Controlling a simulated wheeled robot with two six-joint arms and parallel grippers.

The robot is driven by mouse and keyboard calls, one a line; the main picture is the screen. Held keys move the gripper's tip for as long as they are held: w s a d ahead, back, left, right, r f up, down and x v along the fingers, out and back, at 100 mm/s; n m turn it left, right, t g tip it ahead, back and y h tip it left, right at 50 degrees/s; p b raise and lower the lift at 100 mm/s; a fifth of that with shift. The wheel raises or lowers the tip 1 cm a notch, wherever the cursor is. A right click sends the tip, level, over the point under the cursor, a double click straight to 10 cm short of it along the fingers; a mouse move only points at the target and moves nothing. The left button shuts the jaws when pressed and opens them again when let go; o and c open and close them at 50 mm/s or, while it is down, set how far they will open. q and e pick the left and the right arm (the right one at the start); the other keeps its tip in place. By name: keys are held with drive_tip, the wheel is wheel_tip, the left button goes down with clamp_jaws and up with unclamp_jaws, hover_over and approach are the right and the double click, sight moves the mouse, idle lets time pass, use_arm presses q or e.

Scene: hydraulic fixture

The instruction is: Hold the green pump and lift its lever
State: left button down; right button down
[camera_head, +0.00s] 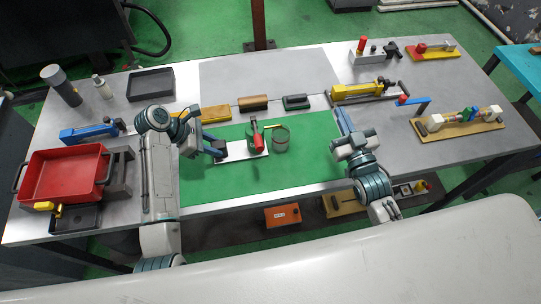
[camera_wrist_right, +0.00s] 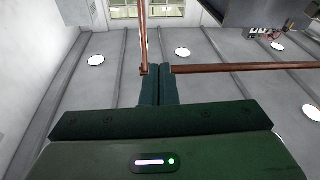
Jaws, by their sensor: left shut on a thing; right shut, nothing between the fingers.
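My right gripper (camera_head: 342,118) is well to the right of the pump, over the mat's right edge, pointing away from me. It is shut and empty; its closed fingers also show in the right wrist view (camera_wrist_right: 161,85), facing the ceiling, with no pump in sight.
A clear cup (camera_head: 281,138) stands right beside the pump. Behind are a yellow block (camera_head: 214,114), a brown-topped block (camera_head: 253,103) and a dark green block (camera_head: 296,102). A red tray (camera_head: 65,172) is at the left. The mat (camera_head: 300,165) is free right of the cup.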

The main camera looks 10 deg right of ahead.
sight(256, 133)
drive_tip(key=s+a+f+n+g+y, duration=0.35)
drive_tip(key=n+g+y, duration=0.2)
drive_tip(key=n, duration=0.65)
drive_tip(key=s+a+f+n+g+y, duration=0.2)
drive_tip(key=s+a+n+g+y, duration=0.3)
drive_tip(key=n, duration=0.6)
drive_tip(key=s+a+f+n+g+y, duration=0.3)
drive_tip(key=n+y, duration=0.3)
drive_tip(key=n, duration=0.6)
drive_tip(key=w+a+r, duration=0.3)
drive_tip(key=w+a, duration=0.3)
drive_tip(key=a, duration=0.2)
drive_tip(key=shift+w+r, duration=0.2)
drive_tip(key=shift+r, duration=0.1)
drive_tip(key=shift+a+r+m+g, duration=0.1)
drive_tip(key=shift+a+m+g, duration=0.05)
drive_tip(key=shift+m+g, duration=0.15)
drive_tip(key=shift+r+m, duration=0.25)
drive_tip(key=shift+m, duration=0.15)
drive_tip(key=shift+r+m+h, duration=0.35)
drive_tip(key=shift+m, duration=0.25)
